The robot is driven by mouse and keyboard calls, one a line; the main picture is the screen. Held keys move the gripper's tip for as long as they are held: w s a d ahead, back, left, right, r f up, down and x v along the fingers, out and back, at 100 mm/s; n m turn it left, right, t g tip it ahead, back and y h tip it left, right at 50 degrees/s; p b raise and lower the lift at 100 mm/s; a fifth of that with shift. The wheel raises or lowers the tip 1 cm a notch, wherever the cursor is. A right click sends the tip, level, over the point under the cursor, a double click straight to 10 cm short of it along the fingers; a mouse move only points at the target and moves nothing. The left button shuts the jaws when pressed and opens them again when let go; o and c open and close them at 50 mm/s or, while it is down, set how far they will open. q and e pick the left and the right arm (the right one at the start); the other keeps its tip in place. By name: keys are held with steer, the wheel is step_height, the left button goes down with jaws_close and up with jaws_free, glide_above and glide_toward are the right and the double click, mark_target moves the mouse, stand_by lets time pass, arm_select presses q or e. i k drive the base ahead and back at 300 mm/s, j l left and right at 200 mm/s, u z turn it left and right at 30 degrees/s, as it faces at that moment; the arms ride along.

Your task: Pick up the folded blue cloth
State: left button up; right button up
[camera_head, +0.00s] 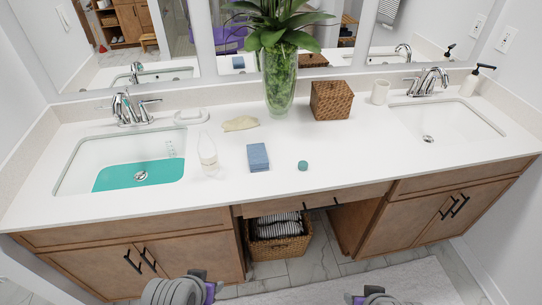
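The folded blue cloth (258,157) lies flat on the white countertop, a little left of the middle and near the front edge. It looks like a small, thick, stacked rectangle with nothing on top. Only grey and purple parts of my arms show at the bottom edge, well below and in front of the counter. No gripper fingers can be made out, and neither arm is near the cloth.
A clear bottle (207,155) stands left of the cloth, and a small teal round item (303,166) lies to its right. Behind are a crumpled tan cloth (240,123), a plant vase (280,80) and a wicker box (331,100). Sinks (75,165) (480,120) flank the counter.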

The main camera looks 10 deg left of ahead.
mark_target(256, 154)
steer(key=l+u, duration=0.1)
steer(key=l, duration=0.45)
steer(key=i+l+u, duration=0.1)
steer(key=l, duration=0.45)
steer(key=l+u, duration=0.1)
steer(key=u, duration=1.35)
steer(key=i+l, duration=0.45)
